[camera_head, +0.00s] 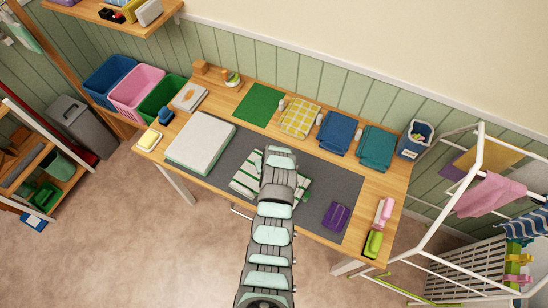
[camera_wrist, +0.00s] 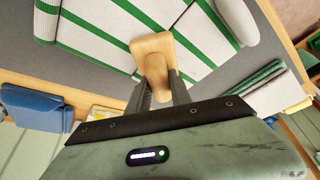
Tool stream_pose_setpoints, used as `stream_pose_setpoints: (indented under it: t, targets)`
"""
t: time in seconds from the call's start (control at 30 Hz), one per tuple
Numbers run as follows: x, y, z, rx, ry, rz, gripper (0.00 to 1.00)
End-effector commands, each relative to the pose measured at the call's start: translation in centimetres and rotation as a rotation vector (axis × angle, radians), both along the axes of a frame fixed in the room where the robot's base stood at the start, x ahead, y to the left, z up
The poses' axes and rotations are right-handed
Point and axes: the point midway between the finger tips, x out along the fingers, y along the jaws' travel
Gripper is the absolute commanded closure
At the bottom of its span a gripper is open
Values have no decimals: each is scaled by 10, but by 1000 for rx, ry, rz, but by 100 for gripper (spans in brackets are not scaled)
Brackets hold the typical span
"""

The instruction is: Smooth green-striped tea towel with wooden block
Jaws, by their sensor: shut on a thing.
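The tea towel (camera_head: 243,180), white with green stripes, lies on the grey mat near the middle of the table. My arm covers its middle in the head view. In the wrist view the towel (camera_wrist: 100,22) fills the top, with a thick edge at left. My gripper (camera_wrist: 160,86) is shut on a pale wooden block (camera_wrist: 153,50), which is over the towel's striped surface. I cannot tell whether the block touches the cloth. The gripper's fingers are hidden in the head view.
A white pad (camera_head: 201,143) lies on the mat (camera_head: 318,205) left of the towel. A purple item (camera_head: 336,216) lies on its right. Folded yellow (camera_head: 300,118), blue (camera_head: 337,133) and teal (camera_head: 376,146) cloths line the back. A white drying rack (camera_head: 450,200) stands at right.

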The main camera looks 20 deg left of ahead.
Motion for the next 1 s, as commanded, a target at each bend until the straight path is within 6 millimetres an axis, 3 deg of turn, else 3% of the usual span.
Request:
stream_pose_setpoints:
  t: [0.17,0.7,1.0]
  targets:
    - [2,0,27,2,-9,-2,100]
    - [1,-2,72,0,-4,-2,100]
    - [0,-2,82,0,-2,-3,100]
